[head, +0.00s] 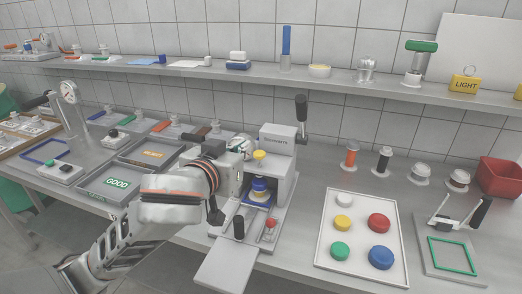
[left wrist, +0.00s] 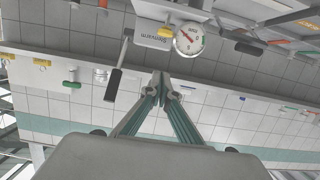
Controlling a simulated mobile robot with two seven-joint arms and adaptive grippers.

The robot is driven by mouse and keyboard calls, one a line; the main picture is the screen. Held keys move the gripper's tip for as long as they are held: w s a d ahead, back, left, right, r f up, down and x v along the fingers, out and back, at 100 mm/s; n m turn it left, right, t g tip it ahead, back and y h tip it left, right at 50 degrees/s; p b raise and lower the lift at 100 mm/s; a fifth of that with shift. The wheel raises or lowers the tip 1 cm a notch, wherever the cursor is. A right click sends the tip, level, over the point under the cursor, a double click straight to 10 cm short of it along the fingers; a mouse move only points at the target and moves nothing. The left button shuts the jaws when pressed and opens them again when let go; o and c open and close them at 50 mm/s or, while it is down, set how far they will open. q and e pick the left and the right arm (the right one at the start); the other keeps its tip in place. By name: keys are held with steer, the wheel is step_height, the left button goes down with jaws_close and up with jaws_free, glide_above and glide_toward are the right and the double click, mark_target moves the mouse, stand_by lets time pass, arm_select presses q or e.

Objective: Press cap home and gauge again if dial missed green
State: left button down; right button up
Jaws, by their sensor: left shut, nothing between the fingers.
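The bench press (head: 285,140) stands mid-bench with its black lever (head: 301,108) raised. A blue cap-like piece with a yellow band (head: 259,188) sits on its bed, under a yellow part of the press (head: 259,155). My left arm reaches to the press's left side; its fingers are hard to make out in the head view. In the left wrist view my left gripper (left wrist: 161,82) is shut and empty, with the press (left wrist: 157,30), its lever (left wrist: 113,82) and a round dial (left wrist: 189,39) beyond it. I cannot read the dial's needle. My right gripper is not in view.
A dial gauge stand (head: 69,92) is at the left. Trays marked GOOD (head: 112,188) and REJECT (head: 151,153) lie left of the press. A white tray (head: 330,252) of coloured caps, a green-framed fixture (head: 455,254) and a red bin (head: 501,177) are at right.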

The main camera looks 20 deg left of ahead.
arm_select(q)
steer(key=w+f+b, duration=0.3)
steer(key=w+f, duration=0.3)
steer(key=w, duration=0.3)
steer(key=shift+w+d+f, duration=0.2)
steer(key=shift+w+f, duration=0.05)
steer(key=shift+w, duration=0.15)
